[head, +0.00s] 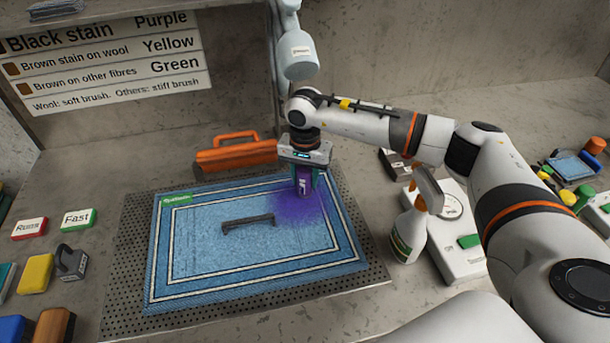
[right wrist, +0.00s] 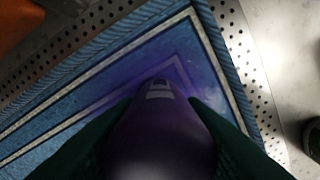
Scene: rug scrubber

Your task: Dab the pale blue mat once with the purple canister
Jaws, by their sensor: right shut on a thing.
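The pale blue mat (head: 200,259) lies flat on a perforated tray, with white border lines and a green label at its far left corner. My right gripper (head: 304,178) is shut on the purple canister (head: 303,188), over the mat's far right part. The canister points down, and a purple haze or patch (head: 302,212) shows on the mat around its lower end. Whether it touches the mat cannot be told. In the right wrist view the canister (right wrist: 160,135) sits between the dark fingers. A dark bracket-shaped mark (head: 248,223) shows mid-mat. My left gripper is not in view.
An orange-handled tool (head: 235,153) lies behind the mat. A spray bottle (head: 408,235) and a white dial box (head: 452,225) stand at the right. Small blocks and brushes (head: 37,272) lie at the left. A grey fixture (head: 298,55) hangs above.

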